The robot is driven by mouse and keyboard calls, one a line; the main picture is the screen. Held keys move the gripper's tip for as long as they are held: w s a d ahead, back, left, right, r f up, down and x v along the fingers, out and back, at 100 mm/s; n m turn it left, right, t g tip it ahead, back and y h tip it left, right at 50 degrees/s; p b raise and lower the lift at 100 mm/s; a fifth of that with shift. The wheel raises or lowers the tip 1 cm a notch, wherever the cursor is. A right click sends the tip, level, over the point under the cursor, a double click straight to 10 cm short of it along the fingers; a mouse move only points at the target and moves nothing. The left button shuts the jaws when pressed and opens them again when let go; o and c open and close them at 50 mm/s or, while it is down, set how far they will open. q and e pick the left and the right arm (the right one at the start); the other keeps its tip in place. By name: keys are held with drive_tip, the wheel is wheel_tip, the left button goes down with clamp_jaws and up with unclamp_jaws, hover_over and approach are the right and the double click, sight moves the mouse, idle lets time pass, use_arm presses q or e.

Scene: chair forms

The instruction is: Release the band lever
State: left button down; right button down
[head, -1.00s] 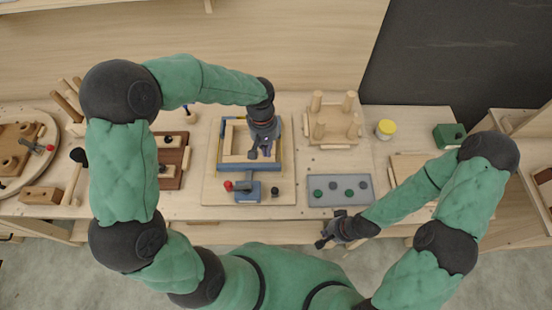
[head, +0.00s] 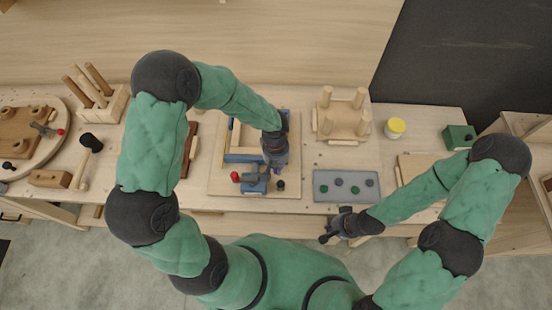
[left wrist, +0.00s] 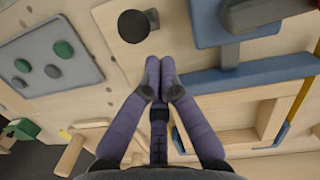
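The band lever has a red knob (head: 235,177) on a blue block (head: 255,182) at the front edge of a wooden board. Behind it is a wooden frame (head: 238,140) with blue and yellow edges. The blue edge strip (left wrist: 250,76) also shows in the left wrist view. A dark round knob (head: 280,185) sits right of the block; it also shows in the left wrist view (left wrist: 133,26). My left gripper (left wrist: 160,64) has its fingertips together with nothing between them, just short of this knob in the picture. My right gripper (head: 325,239) hangs in front of the table edge, holding nothing visible.
A grey plate (head: 346,186) with several green and dark knobs lies to the right. A peg stand (head: 340,125) and a yellow jar (head: 394,128) stand behind it. A wooden mallet (head: 85,165) lies at the left. My left arm hides part of the table.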

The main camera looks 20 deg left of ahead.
use_arm(q)
drive_tip(key=shift+s+d, duration=0.15)
drive_tip(key=shift+s, duration=0.1)
drive_tip(key=shift+f, duration=0.1)
drive_tip(key=shift+s+d+b, duration=0.25)
drive_tip(key=shift+s+b, duration=0.35)
drive_tip(key=shift+s, duration=0.2)
wheel_tip(320, 180, up, 12)
drive_tip(key=w, duration=0.1)
drive_tip(key=shift+w+a, duration=0.3)
drive_tip(key=shift+a, duration=0.15)
